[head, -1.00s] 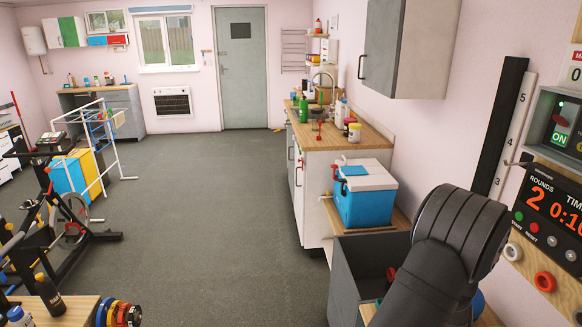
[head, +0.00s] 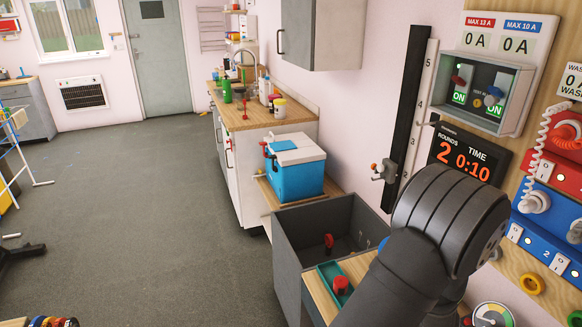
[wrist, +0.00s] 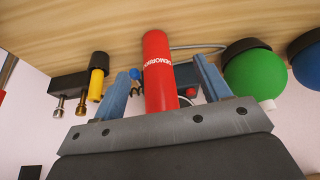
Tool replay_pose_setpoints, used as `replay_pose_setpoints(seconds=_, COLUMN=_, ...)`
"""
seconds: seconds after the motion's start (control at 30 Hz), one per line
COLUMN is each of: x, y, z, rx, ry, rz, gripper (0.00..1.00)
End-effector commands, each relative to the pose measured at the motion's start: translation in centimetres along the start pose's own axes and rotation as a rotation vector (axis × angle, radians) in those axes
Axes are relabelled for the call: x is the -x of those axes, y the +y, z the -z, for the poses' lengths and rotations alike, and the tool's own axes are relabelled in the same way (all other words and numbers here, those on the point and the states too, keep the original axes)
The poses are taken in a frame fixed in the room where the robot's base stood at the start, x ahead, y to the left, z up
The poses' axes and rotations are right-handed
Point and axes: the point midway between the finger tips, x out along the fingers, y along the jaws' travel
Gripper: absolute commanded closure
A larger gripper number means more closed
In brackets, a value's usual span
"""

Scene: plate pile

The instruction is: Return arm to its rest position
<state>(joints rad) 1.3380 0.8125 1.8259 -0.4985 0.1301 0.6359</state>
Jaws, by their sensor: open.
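My gripper (wrist: 161,68) shows in the wrist view with its two blue-grey fingers spread apart. A red cylinder with white lettering (wrist: 158,60) appears between and beyond the fingers, with gaps on both sides, and no finger is seen closing on it. In the head view my dark arm (head: 450,215) rises at the lower right in front of the wall panel. The gripper itself is hidden there.
The wrist view shows a wooden board (wrist: 100,25), a green ball (wrist: 255,75) and a yellow-black handle (wrist: 97,75). In the head view, a grey bin (head: 300,235), blue cooler (head: 295,180), timer (head: 468,158) and switch box (head: 485,90) surround my arm.

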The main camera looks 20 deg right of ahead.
Motion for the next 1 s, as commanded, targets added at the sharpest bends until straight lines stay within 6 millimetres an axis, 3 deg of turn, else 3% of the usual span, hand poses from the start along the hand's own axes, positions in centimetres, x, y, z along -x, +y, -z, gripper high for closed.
replay_pose_setpoints(seconds=0.3, x=0.5, y=5.8, z=-1.4, rx=-0.073, ry=-0.001, rz=-0.026, gripper=0.31)
replay_pose_setpoints(seconds=1.0, x=0.0, y=4.9, z=-1.3, rx=-0.070, ry=-0.001, rz=-0.025, gripper=0.31)
